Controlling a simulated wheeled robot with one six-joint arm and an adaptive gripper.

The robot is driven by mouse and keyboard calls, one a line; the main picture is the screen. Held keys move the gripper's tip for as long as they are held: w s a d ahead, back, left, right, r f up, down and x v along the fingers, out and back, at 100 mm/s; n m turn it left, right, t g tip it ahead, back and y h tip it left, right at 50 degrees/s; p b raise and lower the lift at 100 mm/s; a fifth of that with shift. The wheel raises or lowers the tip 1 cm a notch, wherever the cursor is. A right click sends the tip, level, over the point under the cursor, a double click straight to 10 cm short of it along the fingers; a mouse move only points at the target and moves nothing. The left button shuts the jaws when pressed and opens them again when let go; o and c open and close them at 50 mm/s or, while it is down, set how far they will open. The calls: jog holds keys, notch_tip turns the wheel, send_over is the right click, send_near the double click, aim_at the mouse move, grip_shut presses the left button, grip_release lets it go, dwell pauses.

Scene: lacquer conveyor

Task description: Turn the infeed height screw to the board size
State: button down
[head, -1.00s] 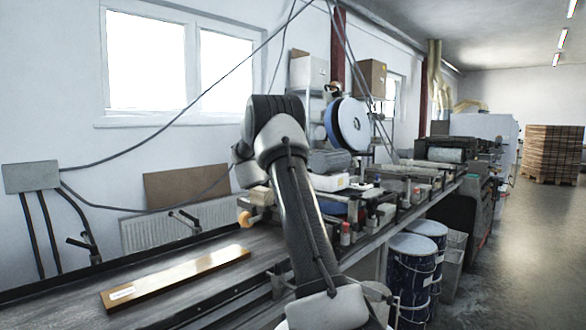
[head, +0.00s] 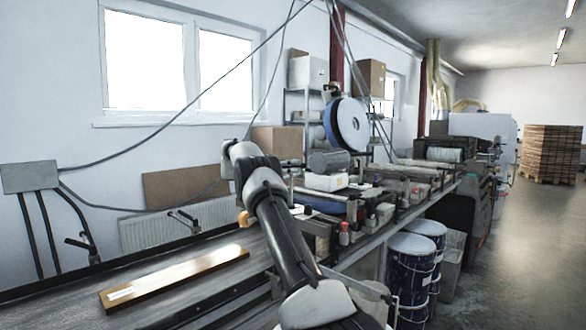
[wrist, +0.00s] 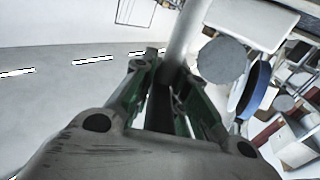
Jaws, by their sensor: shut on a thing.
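My gripper (wrist: 160,85) shows in the wrist view, its green-sided fingers shut around a pale upright rod (wrist: 187,40) that runs up from between the fingertips. The rod looks like the infeed height screw, but its lower end and any scale are hidden by the fingers. In the head view my arm hides the gripper and the screw; an orange knob-like part (head: 243,218) shows just left of the arm.
A blue-rimmed reel (head: 350,125) and machine units stand along the line beyond my arm. Dark drums (head: 410,270) stand on the floor at right. Cables hang from a grey wall box (head: 30,177).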

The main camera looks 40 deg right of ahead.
dwell(0.4)
jog(key=c, duration=1.4)
grip_release()
jog(key=shift+o, duration=0.2)
jog(key=v, duration=1.2)
